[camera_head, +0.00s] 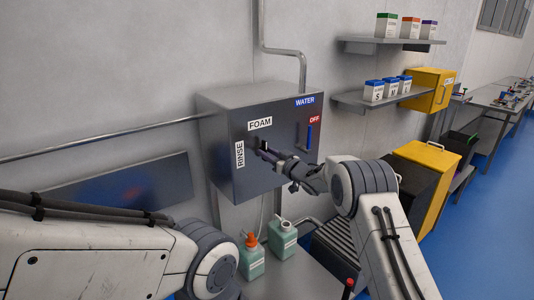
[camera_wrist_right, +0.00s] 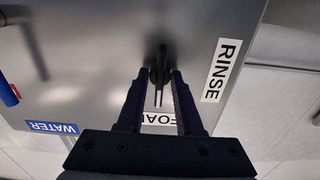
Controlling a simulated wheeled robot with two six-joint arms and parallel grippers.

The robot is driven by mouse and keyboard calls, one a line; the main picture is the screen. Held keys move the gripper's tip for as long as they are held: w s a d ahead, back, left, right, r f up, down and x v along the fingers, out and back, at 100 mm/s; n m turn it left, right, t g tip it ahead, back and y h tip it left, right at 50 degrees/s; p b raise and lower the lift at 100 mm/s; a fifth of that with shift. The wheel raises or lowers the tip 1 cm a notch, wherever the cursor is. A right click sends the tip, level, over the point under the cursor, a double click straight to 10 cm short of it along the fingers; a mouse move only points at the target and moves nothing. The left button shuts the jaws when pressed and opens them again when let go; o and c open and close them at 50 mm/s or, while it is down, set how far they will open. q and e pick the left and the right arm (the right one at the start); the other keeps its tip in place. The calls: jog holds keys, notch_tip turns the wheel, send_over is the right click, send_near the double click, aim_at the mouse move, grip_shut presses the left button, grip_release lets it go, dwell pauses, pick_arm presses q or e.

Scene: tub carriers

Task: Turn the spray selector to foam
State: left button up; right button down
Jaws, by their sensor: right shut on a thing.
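The spray selector (camera_head: 257,142) is a small dark knob on the front of a grey metal box. The FOAM label (camera_head: 260,124) is above it and the RINSE label (camera_head: 240,154) is to its left. My right gripper (camera_head: 266,152) is at the selector, its fingers closed on it. In the right wrist view the selector (camera_wrist_right: 159,74) sits between the fingertips of my right gripper (camera_wrist_right: 160,76), and its narrow part appears to line up toward the FOAM label (camera_wrist_right: 159,118). The fingers partly hide the selector. My left gripper is out of view.
A blue water lever (camera_head: 308,136) by the OFF label is right of the selector. Green bottles (camera_head: 283,238) stand on the surface below the box. Shelves with small boxes (camera_head: 374,91) and a yellow cabinet (camera_head: 428,90) are at the right.

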jog(key=shift+f, duration=0.1)
jog(key=c, duration=0.6)
grip_release()
jog(key=shift+o, duration=0.2)
jog(key=shift+s+d, duration=0.1)
jog(key=b+v, duration=0.4)
jog(key=v, duration=0.6)
jog(key=shift+s, duration=0.15)
